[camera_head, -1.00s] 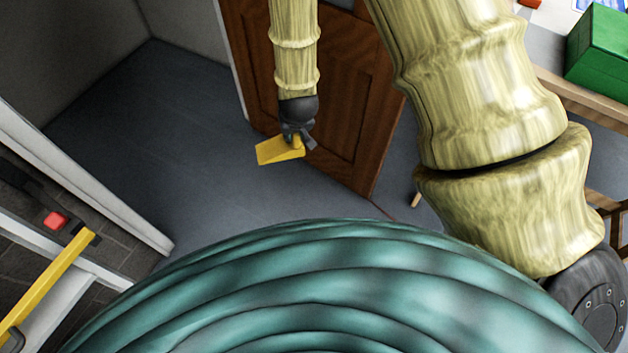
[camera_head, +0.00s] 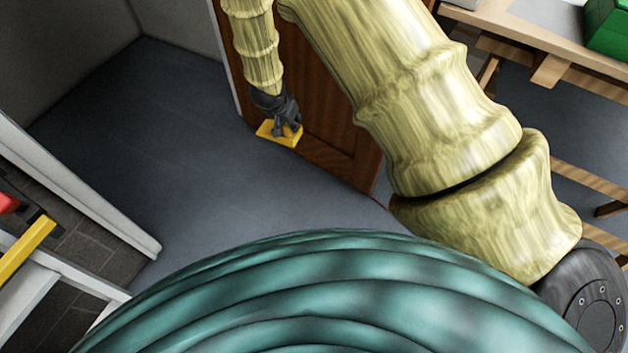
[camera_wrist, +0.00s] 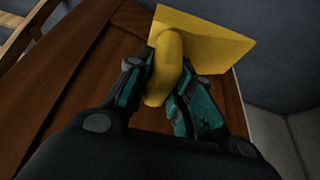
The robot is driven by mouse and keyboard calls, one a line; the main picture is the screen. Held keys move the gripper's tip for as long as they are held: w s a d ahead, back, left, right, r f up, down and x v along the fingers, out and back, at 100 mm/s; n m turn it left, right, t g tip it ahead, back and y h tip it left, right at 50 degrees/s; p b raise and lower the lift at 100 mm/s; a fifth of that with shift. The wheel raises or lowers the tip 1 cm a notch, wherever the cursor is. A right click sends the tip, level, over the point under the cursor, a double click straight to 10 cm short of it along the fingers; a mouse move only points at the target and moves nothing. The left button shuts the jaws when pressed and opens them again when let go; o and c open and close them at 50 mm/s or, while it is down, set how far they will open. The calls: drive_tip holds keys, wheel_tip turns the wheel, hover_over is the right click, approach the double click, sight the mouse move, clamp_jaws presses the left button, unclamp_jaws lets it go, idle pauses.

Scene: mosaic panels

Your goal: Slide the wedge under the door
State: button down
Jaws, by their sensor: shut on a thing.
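The yellow wedge (camera_head: 268,133) is low in front of the brown wooden door (camera_head: 322,152), near the door's bottom edge in the head view. My gripper (camera_head: 285,128) is shut on it from above. In the wrist view my gripper (camera_wrist: 172,92) has its two fingers on either side of the wedge's rounded yellow handle (camera_wrist: 166,68). The wedge's flat body (camera_wrist: 205,42) extends beyond the fingers toward the upper right. The door also fills much of the wrist view (camera_wrist: 75,85). I cannot tell whether the wedge touches the floor or the door.
Grey floor (camera_head: 170,150) is clear to the left of the door. A white frame (camera_head: 85,190) stands at the left, with a yellow bar (camera_head: 25,250) by it. A wooden bench (camera_head: 530,40) with a green box (camera_head: 608,30) is at the right.

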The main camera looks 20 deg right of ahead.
drive_tip(key=shift+w+d+f+m+b, duration=0.2)
drive_tip(key=shift+f+m+b, duration=0.15)
drive_tip(key=shift+f, duration=0.25)
drive_tip(key=shift+w+d+f+m+b, duration=0.15)
drive_tip(key=shift+f+m+b, duration=0.1)
drive_tip(key=shift+f+b, duration=0.25)
drive_tip(key=d+f+m+g+b, duration=0.2)
drive_tip(key=f+m+b, duration=0.4)
drive_tip(key=f+b, duration=0.5)
drive_tip(key=s+d+f+m+g+b, duration=0.1)
drive_tip(key=d+f+m+g+b, duration=0.1)
drive_tip(key=f+m+b, duration=0.4)
drive_tip(key=d+f+m+g+y+b, duration=0.1)
drive_tip(key=f+m+b, duration=0.6)
drive_tip(key=f+b, duration=1)
drive_tip(key=shift+s+d+f+g, duration=0.15)
drive_tip(key=shift+d+f+g, duration=0.2)
drive_tip(key=shift+f, duration=1.35)
drive_tip(key=shift+s+d+f+g, duration=0.15)
drive_tip(key=shift+f+g, duration=0.25)
drive_tip(key=shift+f, duration=1.35)
drive_tip(key=shift+s+d+f+g, duration=0.1)
drive_tip(key=shift+d+f+g, duration=0.25)
drive_tip(key=shift+f, duration=1.35)
